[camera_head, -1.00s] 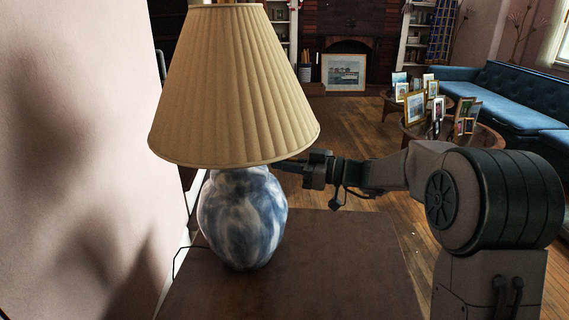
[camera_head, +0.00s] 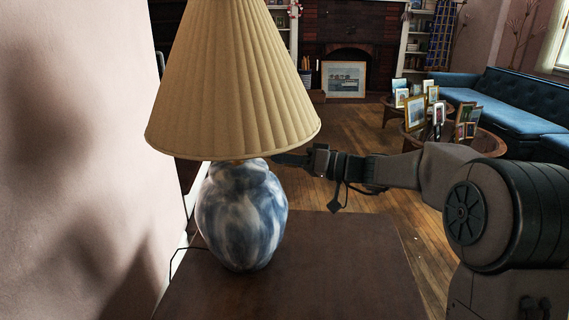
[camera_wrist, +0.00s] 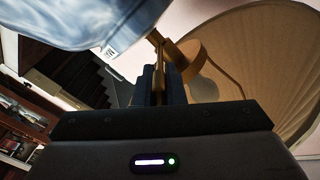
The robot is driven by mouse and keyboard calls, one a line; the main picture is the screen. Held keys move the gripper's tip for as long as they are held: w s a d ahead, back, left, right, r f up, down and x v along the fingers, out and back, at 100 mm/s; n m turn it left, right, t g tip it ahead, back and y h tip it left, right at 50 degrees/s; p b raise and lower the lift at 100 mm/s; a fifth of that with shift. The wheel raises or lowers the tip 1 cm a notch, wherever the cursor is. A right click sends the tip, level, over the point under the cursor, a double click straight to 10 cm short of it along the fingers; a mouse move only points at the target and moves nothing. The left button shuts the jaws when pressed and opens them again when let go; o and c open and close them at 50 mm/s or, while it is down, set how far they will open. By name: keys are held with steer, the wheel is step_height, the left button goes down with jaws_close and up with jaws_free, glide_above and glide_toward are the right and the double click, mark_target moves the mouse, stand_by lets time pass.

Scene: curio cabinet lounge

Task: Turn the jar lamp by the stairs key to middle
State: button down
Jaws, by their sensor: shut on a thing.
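The jar lamp (camera_head: 241,215) stands upright on a brown table, with a blue and white jar body and a wide pleated tan shade. My gripper (camera_head: 280,160) reaches in from the right, just under the shade's rim at the jar's neck. In the wrist view the jar (camera_wrist: 75,22) is at the upper left and the shade (camera_wrist: 255,65) at the right. The brass key (camera_wrist: 164,62) shows between my gripper's dark fingers (camera_wrist: 163,76), which are shut on it. The fingers hide most of the key, so I cannot tell its setting.
The brown table top (camera_head: 330,265) is clear to the right of the lamp. A pale wall (camera_head: 80,160) is close on the left. A black cord runs behind the jar. Farther back are round tables with picture frames (camera_head: 415,112) and a blue sofa (camera_head: 510,105).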

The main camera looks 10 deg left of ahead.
steer(key=m, duration=0.3)
steer(key=shift+m+p, duration=0.3)
steer(key=shift+m, duration=0.1)
steer(key=m+p, duration=0.1)
steer(key=m, duration=0.2)
steer(key=shift+r+m, duration=0.1)
steer(key=shift+m, duration=0.2)
steer(key=m+p, duration=0.5)
steer(key=m, duration=0.1)
steer(key=shift+r, duration=0.1)
steer(key=m+p, duration=0.8)
steer(key=p, duration=0.1)
steer(key=shift+m, duration=0.3)
steer(key=m+p, duration=0.4)
steer(key=p, duration=0.1)
steer(key=shift+f+m+p, duration=0.2)
steer(key=shift+m+p, duration=0.9)
steer(key=shift+p, duration=0.2)
steer(key=shift+f, duration=0.1)
